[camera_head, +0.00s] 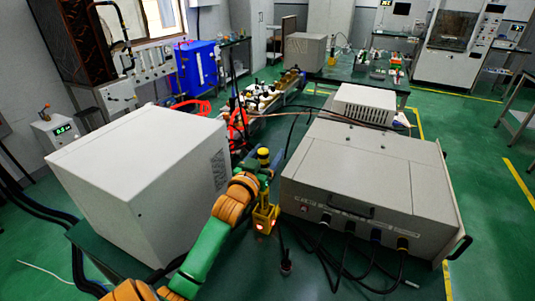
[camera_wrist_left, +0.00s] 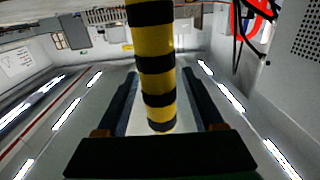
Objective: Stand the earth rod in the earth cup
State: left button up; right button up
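The earth rod (camera_head: 264,158), banded yellow and black, stands roughly upright at the end of my left arm. Its lower part runs down to a yellow housing (camera_head: 266,218) with a small glowing light; I cannot tell whether this is the earth cup. In the left wrist view the rod (camera_wrist_left: 160,75) lies between the two dark fingers of my left gripper (camera_wrist_left: 160,72). The left gripper (camera_head: 258,178) looks open around the rod. My right gripper is not in view.
A large white cabinet (camera_head: 140,180) stands close on the left. A grey generator box (camera_head: 370,180) with cables at its front stands on the right. Black cables hang in the narrow gap between them. A bench with small parts (camera_head: 265,98) lies behind.

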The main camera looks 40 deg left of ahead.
pick_arm(q)
jog(key=shift+s+f, duration=0.15)
jog(key=b+v, duration=0.1)
jog(key=v, duration=0.5)
jog(key=shift+s+d, duration=0.15)
jog(key=shift+s, duration=0.25)
